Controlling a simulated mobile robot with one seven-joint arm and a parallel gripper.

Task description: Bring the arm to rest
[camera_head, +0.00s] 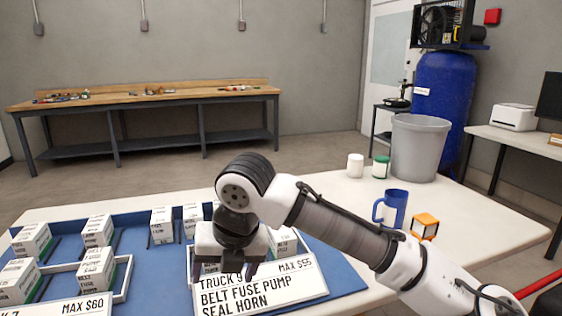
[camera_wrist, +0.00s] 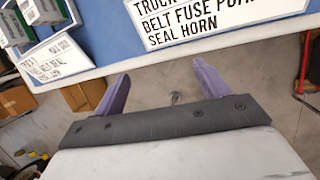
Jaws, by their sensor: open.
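My arm reaches in from the lower right of the head view. My gripper (camera_head: 236,270) points down over the blue tray (camera_head: 340,277), beside the sign reading "TRUCK 9 MAX $55, BELT FUSE PUMP, SEAL HORN" (camera_head: 262,292). In the wrist view my gripper (camera_wrist: 160,84) shows two purple fingers set wide apart with nothing between them. Past the fingertips lie the floor and the edge of the tray with the same sign (camera_wrist: 225,22). The arm hides part of the tray and some boxes behind it.
Several white labelled boxes (camera_head: 97,231) stand in the tray. A "MAX $60" sign (camera_head: 75,307) is at front left. A wooden workbench (camera_head: 150,95) stands behind.

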